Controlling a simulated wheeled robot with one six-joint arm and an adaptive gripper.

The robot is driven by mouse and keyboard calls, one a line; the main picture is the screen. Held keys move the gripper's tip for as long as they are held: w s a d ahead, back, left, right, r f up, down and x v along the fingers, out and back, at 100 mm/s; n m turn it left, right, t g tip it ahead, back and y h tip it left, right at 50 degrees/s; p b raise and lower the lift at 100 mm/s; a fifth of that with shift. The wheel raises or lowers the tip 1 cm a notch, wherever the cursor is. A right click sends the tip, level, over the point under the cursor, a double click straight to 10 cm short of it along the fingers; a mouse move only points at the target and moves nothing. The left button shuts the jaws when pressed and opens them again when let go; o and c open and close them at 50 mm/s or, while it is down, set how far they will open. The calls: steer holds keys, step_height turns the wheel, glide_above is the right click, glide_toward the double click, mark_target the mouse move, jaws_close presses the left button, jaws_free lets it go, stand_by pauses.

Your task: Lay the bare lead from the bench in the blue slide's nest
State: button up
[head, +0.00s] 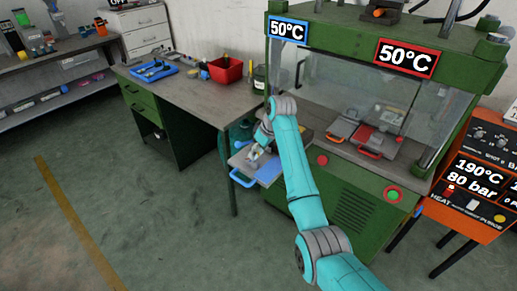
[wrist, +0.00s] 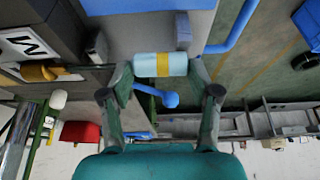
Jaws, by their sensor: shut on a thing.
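My gripper (wrist: 160,78) is shut on a pale cylindrical piece with a yellow band, which looks like part of the lead (wrist: 146,66). A thin dark length runs left from it towards a gold-coloured end piece (wrist: 38,73). In the head view my gripper (head: 259,150) is over the left, blue-handled slide (head: 268,172), low above its plate. The slide's blue handle (head: 241,179) sticks out in front; it also shows in the wrist view (wrist: 236,28). The nest is mostly hidden by my gripper and arm. I cannot tell whether the lead touches it.
The green press (head: 350,205) stands behind, with a second, red-handled slide (head: 372,139) to the right. The bench (head: 195,95) at left holds a blue tray (head: 154,71) and a red bin (head: 226,70). An orange control unit (head: 475,190) stands right. Floor at left is clear.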

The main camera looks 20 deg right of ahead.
stand_by(0.3)
steer(key=o, duration=1.5)
steer(key=shift+c, duration=0.2)
steer(key=v, duration=1.2)
